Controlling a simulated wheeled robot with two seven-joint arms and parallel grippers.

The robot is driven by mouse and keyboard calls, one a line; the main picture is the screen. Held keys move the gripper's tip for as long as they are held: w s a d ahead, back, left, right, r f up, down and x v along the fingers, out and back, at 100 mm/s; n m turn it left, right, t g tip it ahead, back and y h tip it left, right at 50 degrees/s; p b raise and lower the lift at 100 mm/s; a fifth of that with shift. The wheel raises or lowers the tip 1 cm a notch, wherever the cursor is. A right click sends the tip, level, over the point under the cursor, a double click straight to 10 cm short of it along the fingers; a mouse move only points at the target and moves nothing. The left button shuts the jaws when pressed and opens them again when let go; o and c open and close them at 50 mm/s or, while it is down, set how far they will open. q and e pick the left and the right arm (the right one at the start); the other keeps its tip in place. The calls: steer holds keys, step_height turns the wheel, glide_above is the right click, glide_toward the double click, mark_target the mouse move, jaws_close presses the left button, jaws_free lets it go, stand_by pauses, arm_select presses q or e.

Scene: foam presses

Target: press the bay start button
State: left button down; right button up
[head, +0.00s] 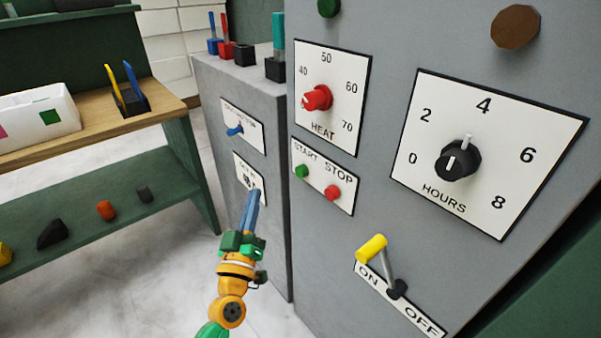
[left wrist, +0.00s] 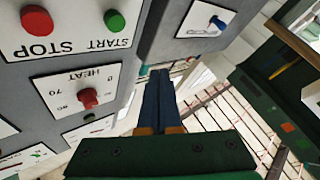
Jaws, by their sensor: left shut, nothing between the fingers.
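A white START/STOP plate on the front of the large grey cabinet carries a green START button (head: 302,171) and a red STOP button (head: 332,192). The left wrist view shows both upside down, the green START button (left wrist: 115,22) and the red STOP button (left wrist: 37,20). My left gripper (head: 254,192) is shut and empty, its blue fingers pointing up. In the head view it is left of and below the green button, apart from it in the picture. Its tips overlap a small plate (head: 239,164) on the smaller cabinet, partly hiding it. Touch there cannot be told. My right gripper is out of view.
A red HEAT knob (head: 317,97) is above the buttons, a black HOURS dial (head: 457,160) to the right, and a yellow-handled ON/OFF lever (head: 371,248) below. A blue switch (head: 235,130) is on the smaller cabinet. A wooden-topped bench (head: 80,141) stands at left.

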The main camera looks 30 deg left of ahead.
arm_select(q)
glide_toward(296, 169)
steer(key=w+a+r, duration=0.2)
steer(key=w+a, duration=0.1)
steer(key=a, duration=0.1)
steer(key=shift+w+d+f+b, duration=0.2)
steer(key=shift+w+d+b, duration=0.3)
steer(key=shift+w, duration=0.1)
stand_by(1.5)
steer(key=shift+w+d, duration=0.1)
steer(key=shift+w, duration=0.3)
steer(key=shift+w+d, duration=0.2)
steer(key=shift+w, duration=0.3)
stand_by(0.7)
steer(key=shift+s, duration=0.1)
steer(key=shift+s+a+p, duration=0.35)
steer(key=shift+s, duration=0.45)
